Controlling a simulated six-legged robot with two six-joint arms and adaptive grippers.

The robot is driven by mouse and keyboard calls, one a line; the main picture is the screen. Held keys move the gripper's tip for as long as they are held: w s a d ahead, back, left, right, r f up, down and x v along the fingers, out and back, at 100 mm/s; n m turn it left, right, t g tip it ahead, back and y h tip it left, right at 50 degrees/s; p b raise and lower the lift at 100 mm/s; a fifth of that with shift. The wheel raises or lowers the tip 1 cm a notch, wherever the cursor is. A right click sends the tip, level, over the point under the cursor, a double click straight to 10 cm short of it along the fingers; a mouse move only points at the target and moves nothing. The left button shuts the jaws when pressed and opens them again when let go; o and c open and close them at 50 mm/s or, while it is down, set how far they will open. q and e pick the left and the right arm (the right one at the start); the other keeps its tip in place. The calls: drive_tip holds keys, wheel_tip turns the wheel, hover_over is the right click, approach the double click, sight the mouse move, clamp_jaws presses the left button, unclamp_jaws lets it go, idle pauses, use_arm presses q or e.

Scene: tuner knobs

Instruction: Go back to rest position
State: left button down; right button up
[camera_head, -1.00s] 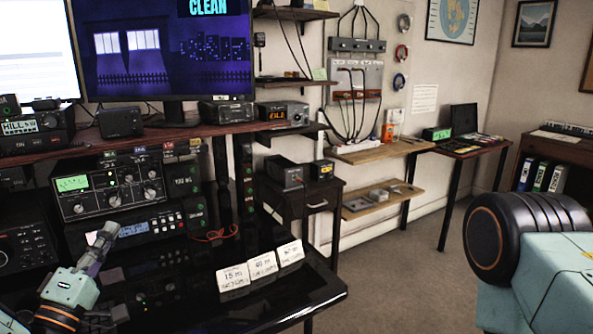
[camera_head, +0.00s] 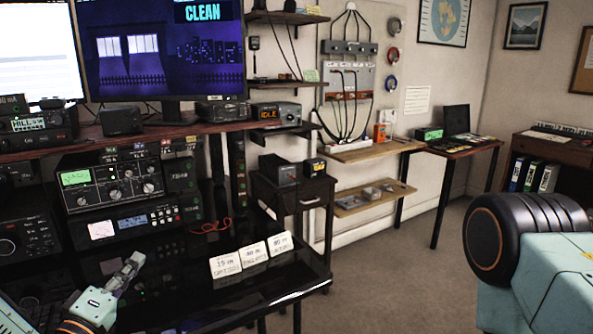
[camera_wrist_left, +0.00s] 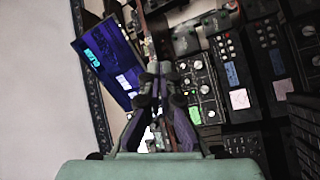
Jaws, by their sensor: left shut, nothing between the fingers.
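My left gripper (camera_head: 128,268) is at the lower left of the head view, low in front of the radio desk. It is shut and holds nothing. Its fingers also show in the left wrist view (camera_wrist_left: 160,75), pressed together in the middle of the picture. The black tuner with several round knobs (camera_head: 112,184) and a lit green meter stands on the desk, beyond and above the gripper, apart from it. It also shows in the left wrist view (camera_wrist_left: 203,90). My right gripper is not in view.
Three white cards (camera_head: 252,256) stand near the front edge of the glossy black desk (camera_head: 290,290). A monitor (camera_head: 160,50) stands on the shelf above. A small dark cabinet (camera_head: 300,200) is right of the desk. The carpet (camera_head: 390,270) is clear.

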use_arm(q)
drive_tip(key=d+f+g, duration=0.1)
drive_tip(key=f, duration=0.2)
drive_tip(key=s+d+f+m+g, duration=0.1)
drive_tip(key=d+f+g, duration=0.1)
drive_tip(key=f, duration=0.1)
drive_tip(key=s+d+f+m+g, duration=0.1)
drive_tip(key=f, duration=0.3)
drive_tip(key=shift+s+d, duration=0.25)
drive_tip(key=s+d+f+m+g+y, duration=0.1)
drive_tip(key=s+d+f+m+g, duration=0.15)
drive_tip(key=s+f+g, duration=0.45)
drive_tip(key=s+d+f+m+g, duration=0.2)
drive_tip(key=s+f+m+g, duration=0.1)
drive_tip(key=s+f, duration=0.7)
drive_tip(key=s+f+m+g+y, duration=0.1)
drive_tip(key=s+m+g, duration=0.2)
drive_tip(key=s, duration=1.3)
drive_tip(key=shift+f+g+y, duration=0.25)
drive_tip(key=shift+g+y, duration=0.15)
drive_tip(key=shift+g, duration=0.7)
drive_tip(key=shift+s, duration=0.1)
